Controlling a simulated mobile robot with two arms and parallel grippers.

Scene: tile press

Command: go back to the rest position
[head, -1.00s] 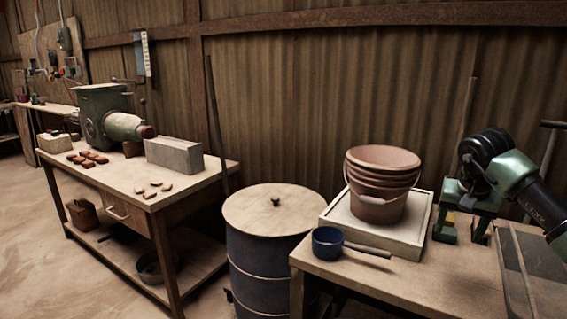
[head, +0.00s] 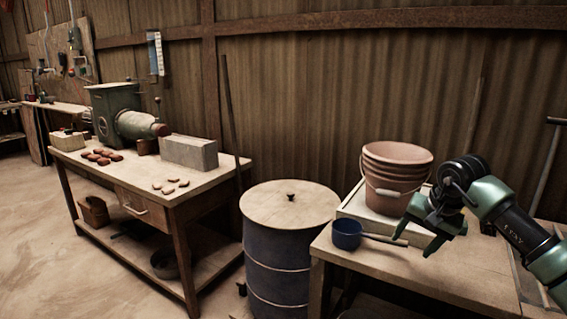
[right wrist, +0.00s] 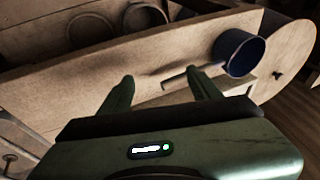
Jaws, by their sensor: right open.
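My right gripper (head: 412,247) is open, with its green fingers pointing down over the bench at the right. It is close to the handle end of a blue dipper (head: 347,234). In the right wrist view the two fingers (right wrist: 158,76) are spread apart. The dipper (right wrist: 238,53) shows there beyond the right finger, its handle reaching back toward the gap between the fingers. I cannot tell whether a finger touches the handle. Nothing is seen held. My left gripper is not in view.
Stacked clay-coloured buckets (head: 394,178) stand on a pale slab (head: 357,205) behind the dipper. A lidded blue drum (head: 283,250) stands left of the bench (head: 440,283). Farther left, a worktable (head: 178,195) bears a green machine (head: 110,112), a grey block (head: 188,152) and several reddish pieces.

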